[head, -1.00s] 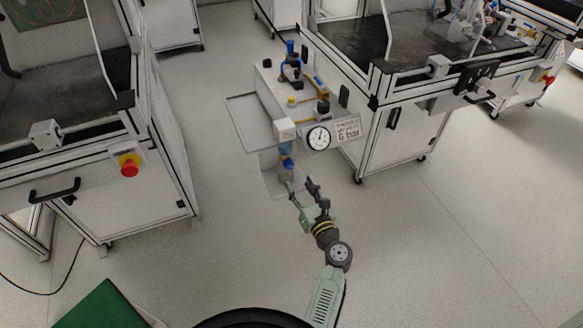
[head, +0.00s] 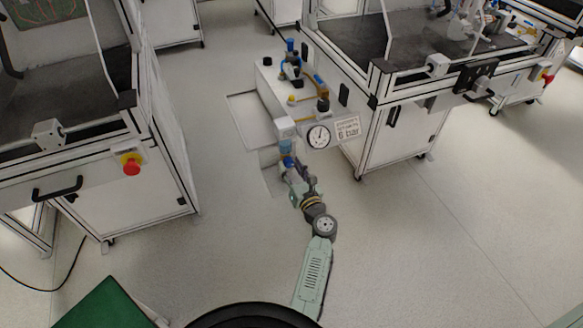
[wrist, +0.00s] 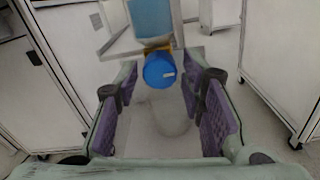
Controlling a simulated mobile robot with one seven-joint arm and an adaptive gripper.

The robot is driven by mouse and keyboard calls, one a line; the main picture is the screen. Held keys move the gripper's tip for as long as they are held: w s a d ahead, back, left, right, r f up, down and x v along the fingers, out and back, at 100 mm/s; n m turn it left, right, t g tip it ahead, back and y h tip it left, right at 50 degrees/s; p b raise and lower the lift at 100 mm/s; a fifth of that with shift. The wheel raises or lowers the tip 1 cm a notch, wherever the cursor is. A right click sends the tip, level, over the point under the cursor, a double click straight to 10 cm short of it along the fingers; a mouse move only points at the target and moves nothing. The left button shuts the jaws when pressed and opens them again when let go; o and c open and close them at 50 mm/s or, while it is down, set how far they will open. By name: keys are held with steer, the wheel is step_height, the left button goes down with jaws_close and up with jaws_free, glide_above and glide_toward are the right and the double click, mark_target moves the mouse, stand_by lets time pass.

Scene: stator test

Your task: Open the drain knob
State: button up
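The drain knob (wrist: 160,70) is a round blue cap with a small white mark, under a blue-tinted bowl (wrist: 151,18) in the wrist view. In the head view the blue knob (head: 289,161) sits low on the air unit, just beyond my fingertips. My gripper (wrist: 160,95) is open, with its purple-padded fingers apart on the left and right of the knob. The knob lies between the fingertips near their far ends, and I see no finger touching it. In the head view my gripper (head: 292,178) partly hides the lower end of the unit.
A pressure gauge (head: 318,136) and a "6 bar" sign (head: 347,129) sit right of the unit. A white-panelled workstation (head: 398,140) stands close on the right, another with a red emergency button (head: 131,164) on the left.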

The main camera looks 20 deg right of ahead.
jaws_close()
stand_by(0.4)
steer(key=n+b, duration=0.1)
steer(key=n, duration=0.1)
steer(key=n+b, duration=0.1)
steer(key=shift+f+n+b, duration=0.2)
steer(key=shift+n+b, duration=0.1)
steer(key=shift+n, duration=0.1)
steer(key=n+b, duration=0.3)
steer(key=n, duration=0.2)
steer(key=shift+b, duration=0.35)
steer(key=n+b, duration=0.3)
steer(key=n, duration=0.1)
steer(key=shift+n, duration=0.4)
steer(key=shift+d+r+n+b, duration=0.1)
steer(key=shift+r+n+b, duration=0.05)
steer(key=shift+n+b, duration=1.6)
steer(key=shift+n, duration=0.35)
steer(key=shift+r, duration=0.1)
